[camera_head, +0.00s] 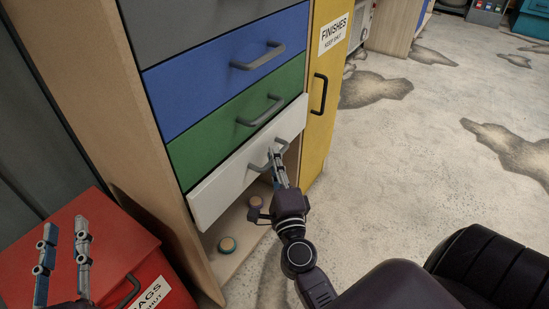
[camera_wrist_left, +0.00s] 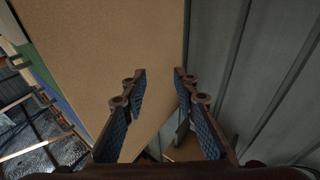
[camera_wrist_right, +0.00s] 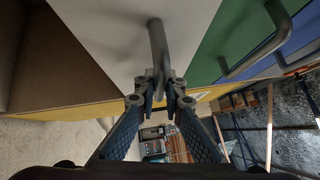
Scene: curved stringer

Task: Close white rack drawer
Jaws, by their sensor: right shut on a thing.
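The white drawer (camera_head: 225,187) is the lowest drawer of the wooden rack, under the green one. Its front stands a little out from the rack in the head view. My right gripper (camera_head: 277,160) is at its grey handle; in the right wrist view the fingers (camera_wrist_right: 160,88) are shut on the handle (camera_wrist_right: 158,50), and the white front (camera_wrist_right: 120,35) is close behind. My left gripper (camera_head: 64,240) is open and empty over the red bin. In the left wrist view its fingers (camera_wrist_left: 158,78) are apart, facing the rack's wooden side panel (camera_wrist_left: 110,50).
Above are the green drawer (camera_head: 200,145) and the blue drawer (camera_head: 190,95). A yellow cabinet door (camera_head: 325,70) adjoins on the right. A red bin (camera_head: 110,240) stands at the left. The floor at right is open.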

